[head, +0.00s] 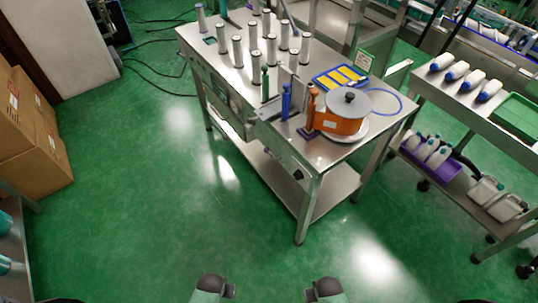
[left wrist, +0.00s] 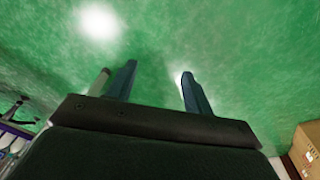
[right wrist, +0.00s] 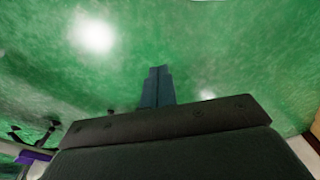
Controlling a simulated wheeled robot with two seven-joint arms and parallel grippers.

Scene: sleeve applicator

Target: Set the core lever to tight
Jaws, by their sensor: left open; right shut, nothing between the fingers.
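The applicator's steel table (head: 225,68) stands ahead of me in the head view. An orange reel drum (head: 340,124) with a grey lid and dark knob sits at its near right corner. Left of the drum stand a blue upright part (head: 286,101), an orange upright part (head: 311,106) and a green one (head: 265,84). I cannot tell which part is the core lever or how it is set. My left gripper (left wrist: 158,68) is open and empty over green floor in the left wrist view. My right gripper (right wrist: 158,68) is shut and empty over floor. Both are away from the table.
Several white cylinders (head: 254,63) stand on the table, beside a yellow-and-blue panel (head: 340,78). A cart (head: 450,98) with bottles, a green tray (head: 517,115) and a purple bin (head: 436,170) is at right. Cardboard boxes (head: 30,140) are at left. The floor before the table is clear.

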